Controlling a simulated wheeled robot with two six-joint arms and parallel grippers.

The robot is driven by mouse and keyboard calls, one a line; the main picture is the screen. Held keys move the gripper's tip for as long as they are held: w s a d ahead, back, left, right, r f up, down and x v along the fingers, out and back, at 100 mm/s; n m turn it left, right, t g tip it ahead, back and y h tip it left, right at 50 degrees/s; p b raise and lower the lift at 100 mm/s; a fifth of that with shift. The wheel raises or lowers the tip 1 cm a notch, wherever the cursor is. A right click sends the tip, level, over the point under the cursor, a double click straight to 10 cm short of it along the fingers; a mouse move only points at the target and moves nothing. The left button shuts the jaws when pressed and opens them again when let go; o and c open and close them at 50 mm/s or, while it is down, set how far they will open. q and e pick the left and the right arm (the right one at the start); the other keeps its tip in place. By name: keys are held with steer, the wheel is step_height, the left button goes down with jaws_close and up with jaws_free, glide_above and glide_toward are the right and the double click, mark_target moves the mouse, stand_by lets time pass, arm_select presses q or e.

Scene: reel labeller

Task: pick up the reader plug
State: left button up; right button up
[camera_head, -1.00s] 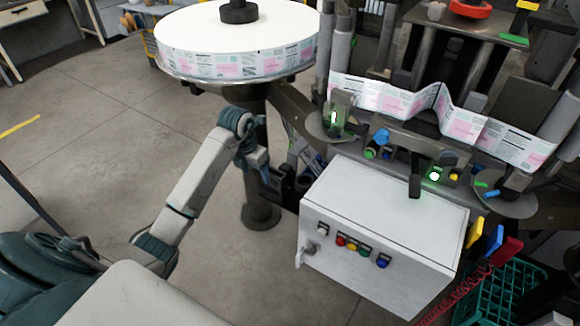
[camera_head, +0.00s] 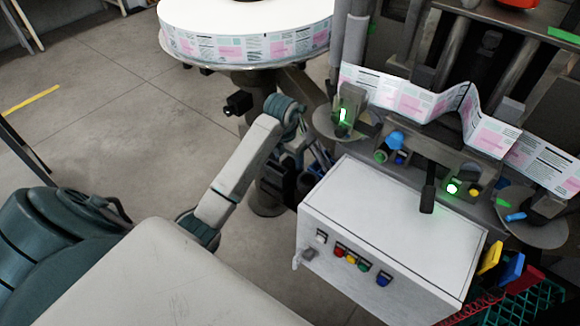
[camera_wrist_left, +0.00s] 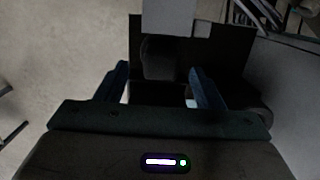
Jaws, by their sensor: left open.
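My left gripper (camera_head: 312,160) hangs beside the left edge of the white control cabinet, below the label reel, partly hidden by its own wrist. In the left wrist view its two blue-grey fingers (camera_wrist_left: 162,88) stand apart. A dark box-like part (camera_wrist_left: 228,52) lies just beyond and between them, with a pale grey block (camera_wrist_left: 168,18) above it. Dark housings (camera_head: 275,185) show near the gripper in the head view. I cannot tell which part is the reader plug; nothing is clearly held. My right gripper is not in view.
The white cabinet (camera_head: 400,215) with coloured buttons stands right of the arm. The label reel (camera_head: 245,45) is above and behind. A printed label strip (camera_head: 415,100) crosses the machine. A green crate (camera_head: 535,305) is at lower right. Open floor lies left.

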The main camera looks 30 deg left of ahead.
mark_target(290, 161)
arm_select(q)
steer(key=f, duration=0.1)
steer(key=f+p, duration=0.1)
steer(key=f, duration=0.1)
steer(key=shift+w+d+f, duration=0.1)
steer(key=shift+w+f, duration=0.2)
steer(key=shift+w, duration=0.1)
steer(key=shift+f+p, duration=0.3)
steer(key=shift+w+f, duration=0.1)
steer(key=shift+f, duration=0.05)
steer(key=c, duration=1.1)
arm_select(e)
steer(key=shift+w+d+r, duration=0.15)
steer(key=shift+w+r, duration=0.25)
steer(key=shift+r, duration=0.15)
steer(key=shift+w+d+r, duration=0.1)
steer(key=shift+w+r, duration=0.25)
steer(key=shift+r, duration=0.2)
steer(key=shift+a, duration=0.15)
